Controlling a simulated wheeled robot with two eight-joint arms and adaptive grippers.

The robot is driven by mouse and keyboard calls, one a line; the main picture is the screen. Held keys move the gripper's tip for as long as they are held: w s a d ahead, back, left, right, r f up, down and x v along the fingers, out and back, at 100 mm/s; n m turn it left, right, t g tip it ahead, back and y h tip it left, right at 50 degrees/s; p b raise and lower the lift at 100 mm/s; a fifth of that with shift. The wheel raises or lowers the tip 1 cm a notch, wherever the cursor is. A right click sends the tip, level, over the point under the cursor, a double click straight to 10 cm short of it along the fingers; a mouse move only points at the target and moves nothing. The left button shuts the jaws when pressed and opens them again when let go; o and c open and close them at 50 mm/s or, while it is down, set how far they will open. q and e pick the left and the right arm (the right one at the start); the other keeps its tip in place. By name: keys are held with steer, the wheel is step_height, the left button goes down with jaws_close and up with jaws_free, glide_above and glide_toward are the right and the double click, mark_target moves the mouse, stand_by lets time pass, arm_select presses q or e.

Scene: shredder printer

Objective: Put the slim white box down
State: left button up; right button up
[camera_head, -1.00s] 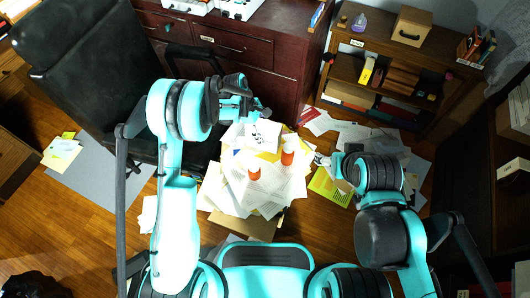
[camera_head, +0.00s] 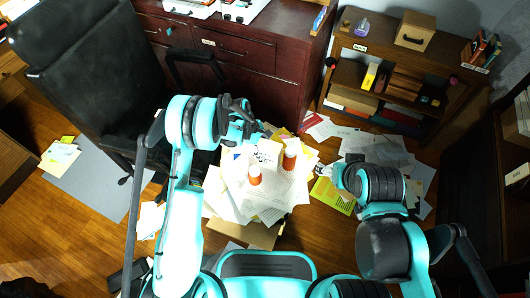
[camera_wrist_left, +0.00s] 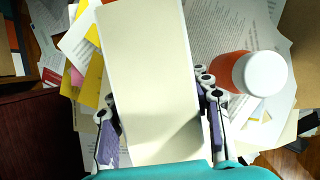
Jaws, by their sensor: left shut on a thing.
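My left gripper (camera_head: 258,133) is shut on the slim white box (camera_wrist_left: 150,75), with one finger on each side of it in the left wrist view. In the head view the box (camera_head: 267,150) shows dark print on its upper face. It is over the paper-covered pile, beside two orange bottles with white caps (camera_head: 255,176) (camera_head: 290,158). I cannot tell whether its underside touches the papers. My right gripper (camera_head: 322,169) is at the right edge of the pile; its fingers are too small to read.
Loose papers (camera_head: 235,200) cover the pile and spread onto the wooden floor. A dark red desk (camera_head: 255,55) stands behind, with a black office chair (camera_head: 85,75) at left. A low bookshelf (camera_head: 385,60) stands at the back right. One bottle (camera_wrist_left: 255,73) is close right of my left gripper.

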arm_select(q)
steer(key=shift+f, duration=0.15)
steer(key=o, duration=1.2)
steer(key=shift+o, duration=0.2)
